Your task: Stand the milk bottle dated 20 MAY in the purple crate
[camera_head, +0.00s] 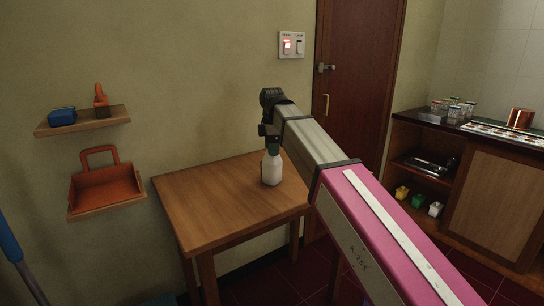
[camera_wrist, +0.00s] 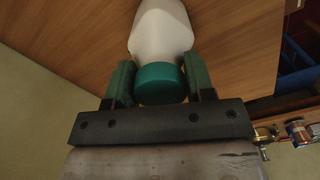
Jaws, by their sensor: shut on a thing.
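A white milk bottle (camera_head: 271,171) with a green cap is upright at the wooden table (camera_head: 205,205). I cannot tell whether its base touches the tabletop. In the wrist view the bottle (camera_wrist: 160,30) shows with its green cap (camera_wrist: 160,84) between the two green fingers. My gripper (camera_head: 271,147) is shut on the bottle near its cap; it also shows in the wrist view (camera_wrist: 162,78). No date is readable on the bottle. I see no clearly purple crate in either view.
The rest of the tabletop is bare. A wall shelf with an orange tray (camera_head: 105,188) hangs at the left, below another shelf (camera_head: 85,122) with a blue item. A dark cabinet (camera_head: 490,205) stands at the right with jars on top. A door (camera_head: 355,90) is behind my arm.

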